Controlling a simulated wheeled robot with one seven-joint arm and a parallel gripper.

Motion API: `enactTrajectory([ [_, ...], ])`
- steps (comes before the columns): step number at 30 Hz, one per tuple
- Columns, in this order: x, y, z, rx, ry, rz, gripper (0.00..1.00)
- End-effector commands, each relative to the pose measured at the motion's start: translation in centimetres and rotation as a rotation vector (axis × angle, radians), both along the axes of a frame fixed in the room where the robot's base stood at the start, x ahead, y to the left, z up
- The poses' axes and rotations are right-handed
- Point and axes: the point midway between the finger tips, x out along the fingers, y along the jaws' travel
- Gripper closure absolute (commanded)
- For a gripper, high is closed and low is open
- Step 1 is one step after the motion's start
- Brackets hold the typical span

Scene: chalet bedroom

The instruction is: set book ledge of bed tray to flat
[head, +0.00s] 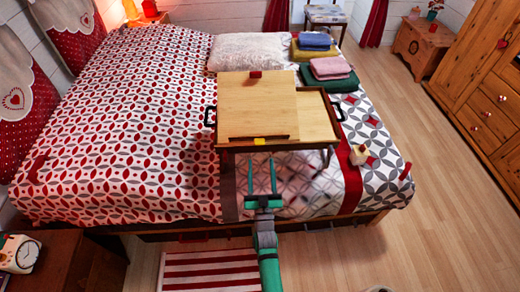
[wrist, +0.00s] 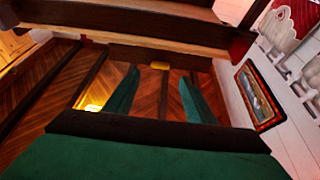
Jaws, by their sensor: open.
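The wooden bed tray (head: 318,118) stands on its legs on the bed. On its left part a lighter board, the book ledge (head: 257,105), appears raised at a tilt; its exact angle is hard to tell. The ledge has a dark lip along its near edge, a small yellow tab (head: 260,141) at the front, and a small red piece (head: 255,74) at the far edge. My gripper (head: 262,165) is open and empty, just in front of the tray's near edge. In the wrist view its green fingers (wrist: 158,82) are apart with nothing between them; a yellow piece (wrist: 160,65) shows beyond them.
A white pillow (head: 248,52) and folded cloths (head: 330,72) lie behind the tray. A small cream object (head: 359,155) sits on the bed to its right. Dark handles (head: 209,116) stick out at the tray's sides. Floor right of the bed is clear.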

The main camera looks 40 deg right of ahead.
Motion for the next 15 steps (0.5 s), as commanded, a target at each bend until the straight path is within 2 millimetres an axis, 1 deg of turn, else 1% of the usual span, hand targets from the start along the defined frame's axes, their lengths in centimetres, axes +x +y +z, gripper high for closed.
enactTrajectory([
  [1,0.9,-0.5,0.5,0.000,-0.004,0.000,0.50],
  [6,3.1,-1.9,1.6,0.000,-0.002,-0.001,0.50],
  [10,4.3,-2.8,2.2,0.000,-0.003,-0.001,0.50],
  [15,5.1,-3.3,2.6,0.000,0.000,-0.001,0.50],
])
